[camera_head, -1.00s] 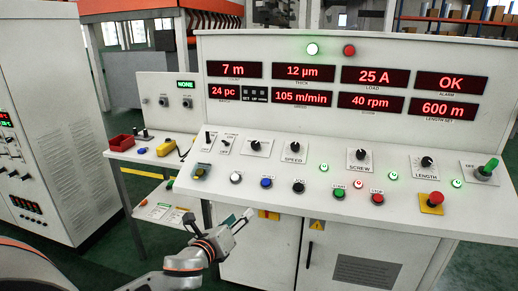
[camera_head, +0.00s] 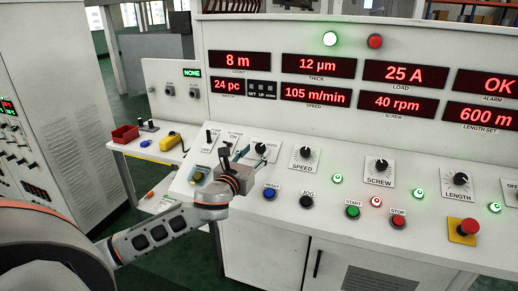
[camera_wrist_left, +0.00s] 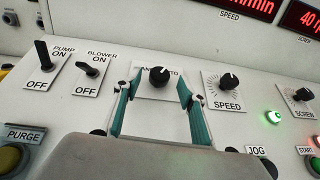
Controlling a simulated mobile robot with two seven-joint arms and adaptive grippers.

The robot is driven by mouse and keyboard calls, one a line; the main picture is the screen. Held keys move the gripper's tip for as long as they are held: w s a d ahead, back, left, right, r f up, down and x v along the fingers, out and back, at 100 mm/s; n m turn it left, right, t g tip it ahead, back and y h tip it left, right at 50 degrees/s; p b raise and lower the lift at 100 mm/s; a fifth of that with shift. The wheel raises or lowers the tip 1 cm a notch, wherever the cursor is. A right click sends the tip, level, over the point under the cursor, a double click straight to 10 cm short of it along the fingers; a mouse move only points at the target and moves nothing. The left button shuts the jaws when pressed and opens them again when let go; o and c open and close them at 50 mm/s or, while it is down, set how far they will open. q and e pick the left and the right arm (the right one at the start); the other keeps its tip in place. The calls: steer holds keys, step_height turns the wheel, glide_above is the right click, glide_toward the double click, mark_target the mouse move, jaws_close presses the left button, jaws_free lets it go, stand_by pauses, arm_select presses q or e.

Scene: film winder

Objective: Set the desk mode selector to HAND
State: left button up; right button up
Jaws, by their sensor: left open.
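The desk mode selector (camera_head: 261,148) is a black round knob on a white plate, on the sloped desk left of the SPEED knob (camera_head: 305,153). In the left wrist view the selector (camera_wrist_left: 159,76) shows between my fingertips, its plate lettering partly covered by the fingers. I cannot tell surely which side its pointer faces. My left gripper (camera_head: 244,154) is open and empty, its two green fingers apart on either side of the knob in the wrist view. Contact with the knob is not visible. My right gripper is not in view.
PUMP (camera_wrist_left: 42,62) and BLOWER (camera_wrist_left: 93,68) switches stand left of the selector. Below are the yellow PURGE button (camera_wrist_left: 10,158), blue RESET button (camera_head: 269,193) and JOG button (camera_head: 306,201). A red emergency button (camera_head: 468,227) sits at the right. Displays rise behind.

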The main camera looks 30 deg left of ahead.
mark_target(261, 148)
arm_select(q)
steer(key=shift+w+a, duration=0.15)
steer(key=shift+w, duration=0.55)
steer(key=shift+w+a, duration=0.1)
steer(key=shift+w, duration=0.6)
steer(key=c, duration=1.1)
steer(key=shift+d+n+y, duration=0.1)
steer(key=shift+n+y, duration=0.5)
steer(key=n+g+y, duration=0.1)
steer(key=n+y, duration=0.1)
steer(key=n+g+y, duration=0.1)
steer(key=n, duration=0.1)
steer(key=n+g+y, duration=0.1)
steer(key=n+y, duration=0.1)
steer(key=shift+w+d+y, duration=0.15)
steer(key=shift+d+y, duration=0.15)
steer(key=shift+d, duration=0.05)
steer(key=n+g+y, duration=0.1)
steer(key=n+g, duration=0.1)
steer(key=n+g+y, duration=0.2)
steer(key=n, duration=0.1)
steer(key=shift+w+d+r+g, duration=0.1)
steer(key=shift+w+g, duration=0.05)
steer(key=shift+g, duration=0.25)
steer(key=shift+w+n+g+y, duration=0.1)
steer(key=shift+n+g+y, duration=0.5)
steer(key=shift+n+g, duration=0.75)
steer(key=shift+n, duration=0.35)
